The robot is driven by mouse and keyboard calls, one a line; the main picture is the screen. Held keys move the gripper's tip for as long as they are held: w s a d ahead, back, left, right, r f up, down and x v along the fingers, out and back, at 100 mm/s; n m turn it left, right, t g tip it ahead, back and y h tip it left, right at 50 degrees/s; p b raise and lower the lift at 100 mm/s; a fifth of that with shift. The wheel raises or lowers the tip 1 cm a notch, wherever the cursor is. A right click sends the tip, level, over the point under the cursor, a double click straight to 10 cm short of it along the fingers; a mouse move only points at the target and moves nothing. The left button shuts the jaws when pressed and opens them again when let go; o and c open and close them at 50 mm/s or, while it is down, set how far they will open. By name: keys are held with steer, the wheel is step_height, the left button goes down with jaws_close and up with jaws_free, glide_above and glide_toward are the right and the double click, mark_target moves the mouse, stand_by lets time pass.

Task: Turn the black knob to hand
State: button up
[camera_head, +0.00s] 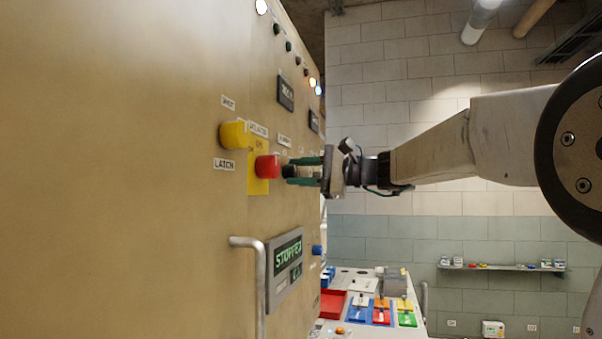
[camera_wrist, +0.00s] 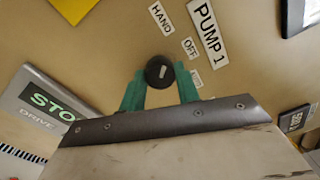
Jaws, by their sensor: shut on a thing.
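The black knob (camera_wrist: 160,71) is a round knob with a short white mark on its face, on the tan panel. My gripper (camera_wrist: 161,86) is shut on it, with one green finger on each side. Around the knob are the labels HAND (camera_wrist: 160,18) at the upper left, OFF (camera_wrist: 190,47) at the upper right, and a third label (camera_wrist: 197,78) at the right, partly covered by a finger. I cannot tell surely which label the mark points to.
A PUMP 1 plate (camera_wrist: 208,32) is beside the knob. Left of my gripper, a red button (camera_head: 267,167) and a yellow knob (camera_head: 234,134) stick out. Below are a STOPPED display (camera_head: 287,258) and a metal handle (camera_head: 260,285). Open room lies right of the panel.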

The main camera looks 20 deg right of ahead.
steer(key=shift+f+n, duration=0.1)
steer(key=shift+n, duration=0.2)
steer(key=o, duration=1)
steer(key=shift+d, duration=0.1)
steer(key=v, duration=0.7)
steer(key=shift+s+d, duration=0.25)
steer(key=shift+s, duration=0.1)
